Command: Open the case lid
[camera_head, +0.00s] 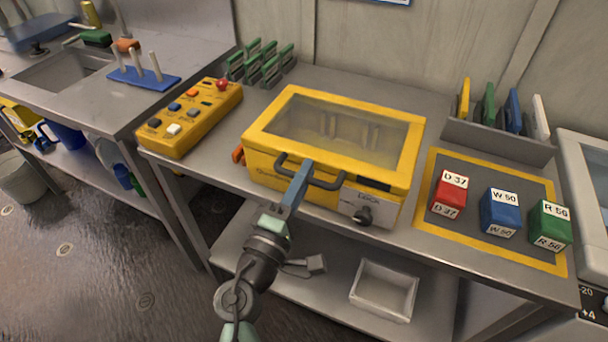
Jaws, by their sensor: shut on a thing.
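The yellow case (262,169) stands on the grey metal table. Its lid (416,143) has a yellow frame and a clear window, and it lies down on the case body. A dark bar handle (327,184) is on the front of the case. The fingertips partly cover the handle, so the exact grip is hard to see.
A yellow button box (188,118) stands left of the case. Green clips (262,62) stand behind it. Red (450,193), blue (500,212) and green (550,225) blocks stand on a yellow-edged mat at right. An empty tray (384,290) lies on the lower shelf.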

